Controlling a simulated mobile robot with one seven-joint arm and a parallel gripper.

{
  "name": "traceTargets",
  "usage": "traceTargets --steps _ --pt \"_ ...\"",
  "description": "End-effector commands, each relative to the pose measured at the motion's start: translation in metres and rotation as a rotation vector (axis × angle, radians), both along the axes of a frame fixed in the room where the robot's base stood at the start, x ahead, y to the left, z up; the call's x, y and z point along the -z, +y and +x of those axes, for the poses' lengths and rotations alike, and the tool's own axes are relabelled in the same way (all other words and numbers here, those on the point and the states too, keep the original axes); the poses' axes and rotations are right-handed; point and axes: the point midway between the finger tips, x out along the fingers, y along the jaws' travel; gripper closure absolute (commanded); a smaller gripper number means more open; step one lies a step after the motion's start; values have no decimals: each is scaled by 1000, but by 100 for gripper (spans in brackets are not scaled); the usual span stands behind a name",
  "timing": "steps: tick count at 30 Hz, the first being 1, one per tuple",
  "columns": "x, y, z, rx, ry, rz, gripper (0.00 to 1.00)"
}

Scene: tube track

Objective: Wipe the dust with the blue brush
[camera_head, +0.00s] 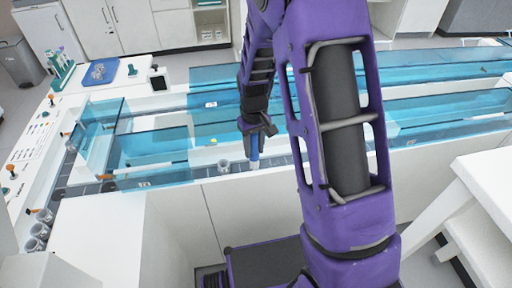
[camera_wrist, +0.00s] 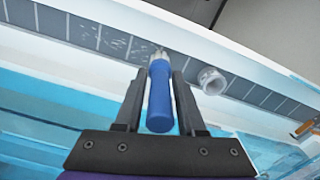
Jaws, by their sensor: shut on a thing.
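The blue brush (camera_wrist: 159,98) is between the fingers of my gripper (camera_wrist: 158,90) in the wrist view, which is shut on its blue handle. Its pale tip points down toward a grey segmented track strip (camera_wrist: 85,33). Light specks of dust (camera_wrist: 117,43) lie on that strip, left of the brush tip. In the head view my gripper (camera_head: 256,135) holds the brush (camera_head: 254,150) upright over the near side of the track. Whether the brush tip touches the strip I cannot tell.
A small clear cup (camera_wrist: 211,80) stands on the strip right of the brush; it also shows in the head view (camera_head: 223,166). Blue transparent panels (camera_head: 150,148) line the track. A blue tray (camera_head: 100,72) and a tube rack (camera_head: 62,70) stand at the far left.

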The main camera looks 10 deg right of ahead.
Motion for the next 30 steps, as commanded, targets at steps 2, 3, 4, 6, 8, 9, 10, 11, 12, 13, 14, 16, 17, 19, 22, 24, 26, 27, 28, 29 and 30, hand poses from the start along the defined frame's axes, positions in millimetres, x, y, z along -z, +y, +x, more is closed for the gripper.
traceTargets --steps 2,3,4,6,8,9,10,11,12,13,14,16,17,19,22,24,26,27,28,29,30 --pt "0 2 1 0 0 0 100" --pt "-7 1 1 1 -1 0 100" --pt "-10 1 1 1 0 0 100" --pt "-25 2 2 0 -2 0 100" --pt "-28 2 2 1 0 0 100" --pt "-32 2 3 1 0 0 100" --pt "-35 2 3 1 0 0 100" --pt "-37 2 3 1 -1 0 100" --pt "-41 2 4 1 -1 0 100" --pt "-44 2 4 1 -1 0 100" --pt "-47 2 4 1 -1 0 100" --pt "-53 2 5 2 -1 0 100" --pt "-56 2 5 2 -1 0 100" --pt "-62 3 6 2 -1 0 100" --pt "-71 3 6 2 -1 0 100" --pt "-76 3 7 3 -1 0 100" --pt "-79 3 7 3 -1 0 100" --pt "-80 3 7 3 -1 0 100" --pt "-81 3 7 3 -1 0 100" --pt "-81 3 7 3 -1 0 100" --pt "-81 3 7 3 0 0 100"
